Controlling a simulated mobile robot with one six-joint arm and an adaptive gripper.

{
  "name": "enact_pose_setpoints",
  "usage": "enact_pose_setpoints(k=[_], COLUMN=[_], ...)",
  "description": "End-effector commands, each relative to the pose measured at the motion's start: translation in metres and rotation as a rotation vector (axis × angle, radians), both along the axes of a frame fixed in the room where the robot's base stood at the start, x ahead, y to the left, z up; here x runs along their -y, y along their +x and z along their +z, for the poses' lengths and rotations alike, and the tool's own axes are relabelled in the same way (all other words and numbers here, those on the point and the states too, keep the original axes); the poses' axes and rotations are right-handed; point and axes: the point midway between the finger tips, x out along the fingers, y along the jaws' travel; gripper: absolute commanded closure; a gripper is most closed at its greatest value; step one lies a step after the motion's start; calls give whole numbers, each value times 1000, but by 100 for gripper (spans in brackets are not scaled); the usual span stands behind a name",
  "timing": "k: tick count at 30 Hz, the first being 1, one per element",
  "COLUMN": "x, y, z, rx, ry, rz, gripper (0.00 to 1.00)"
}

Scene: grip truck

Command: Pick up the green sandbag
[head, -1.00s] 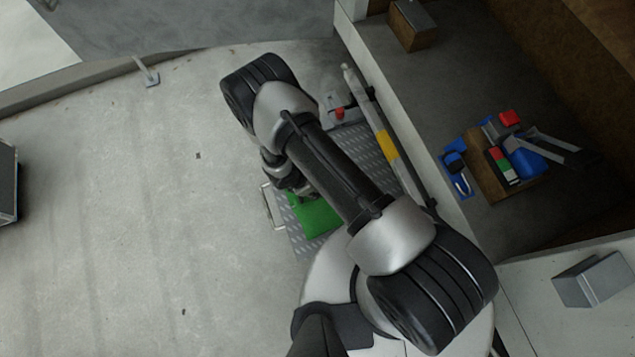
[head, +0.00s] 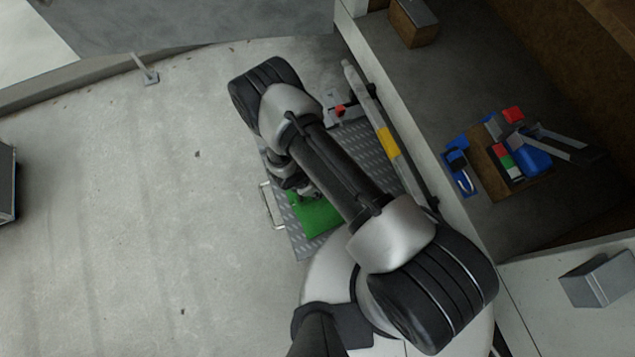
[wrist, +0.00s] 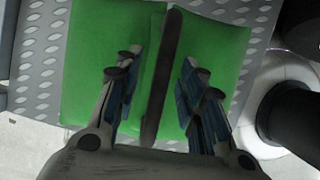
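The green sandbag (head: 314,216) lies on a grey diamond-plate platform (head: 299,241), partly hidden by my arm in the head view. In the wrist view the green sandbag (wrist: 100,60) has two green halves with a dark strap or handle (wrist: 160,80) running between them. My gripper (wrist: 160,85) is open over the bag, with one finger on each side of the dark strap. Both fingers stand apart from the strap. I cannot tell whether the fingertips touch the bag. In the head view my gripper is mostly hidden beneath my arm.
A rail with a yellow band (head: 389,144) runs along the platform's right side. A red item (head: 340,110) sits near its far end. Right of it, a recessed bay holds a wooden board (head: 487,172) with several coloured items.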

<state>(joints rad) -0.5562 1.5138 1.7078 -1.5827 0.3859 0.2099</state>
Motion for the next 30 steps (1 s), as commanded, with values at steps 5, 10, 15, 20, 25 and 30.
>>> enact_pose_setpoints(k=[5, 10, 15, 20, 25, 30], x=[0, 0, 0, 0, 0, 0], y=[0, 0, 0, 0, 0, 0], z=[0, 0, 0, 0, 0, 0], rx=[0, 0, 0, 0, 0, 0], ry=[0, 0, 0, 0, 0, 0], rz=[0, 0, 0, 0, 0, 0], gripper=[64, 72, 83, 94, 100, 100])
